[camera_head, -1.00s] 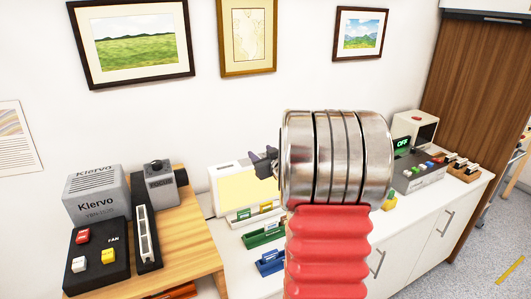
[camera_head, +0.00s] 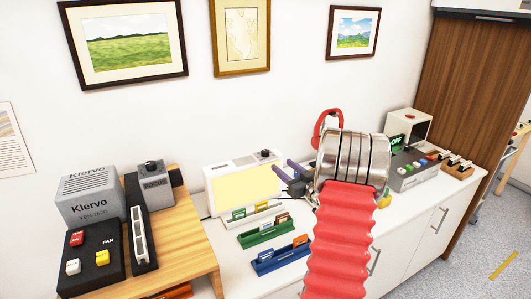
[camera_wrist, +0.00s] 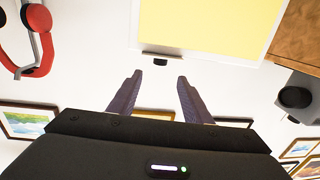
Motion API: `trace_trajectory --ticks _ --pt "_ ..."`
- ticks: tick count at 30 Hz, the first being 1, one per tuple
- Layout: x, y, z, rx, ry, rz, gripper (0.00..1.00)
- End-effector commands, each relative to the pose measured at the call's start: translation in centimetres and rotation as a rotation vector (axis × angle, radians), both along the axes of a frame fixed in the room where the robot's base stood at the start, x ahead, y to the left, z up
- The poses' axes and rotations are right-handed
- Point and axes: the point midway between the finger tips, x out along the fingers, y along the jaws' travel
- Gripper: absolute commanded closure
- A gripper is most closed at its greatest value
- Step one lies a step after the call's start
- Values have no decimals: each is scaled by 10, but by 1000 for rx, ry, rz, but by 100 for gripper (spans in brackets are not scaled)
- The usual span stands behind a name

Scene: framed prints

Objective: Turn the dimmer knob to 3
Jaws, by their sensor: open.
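A white light panel (camera_head: 214,185) with a pale yellow face stands on the white counter against the wall. A small dark knob (camera_head: 265,154) sits at its top right, and I take it as the dimmer knob. Any scale marks on it are too small to read. In the wrist view, which is upside down, the knob (camera_wrist: 160,58) is at the panel's edge, between and just beyond my fingertips. My gripper (camera_head: 281,169) is open and empty, with its two dark purple fingers reaching left towards the knob, apart from it. It also shows in the wrist view (camera_wrist: 159,76).
A grey FOCUS box (camera_head: 153,176) with a black knob stands on the wooden table at left. Green (camera_head: 266,234) and blue (camera_head: 281,258) card holders lie in front of the panel.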

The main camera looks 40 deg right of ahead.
Motion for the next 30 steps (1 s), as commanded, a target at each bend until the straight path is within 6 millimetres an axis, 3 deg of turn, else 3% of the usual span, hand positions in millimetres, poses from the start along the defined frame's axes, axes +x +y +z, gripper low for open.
trace_trajectory --ticks 8,30 --pt "20 -4 0 0 0 2 55" --pt "123 -27 0 -1 0 2 55"
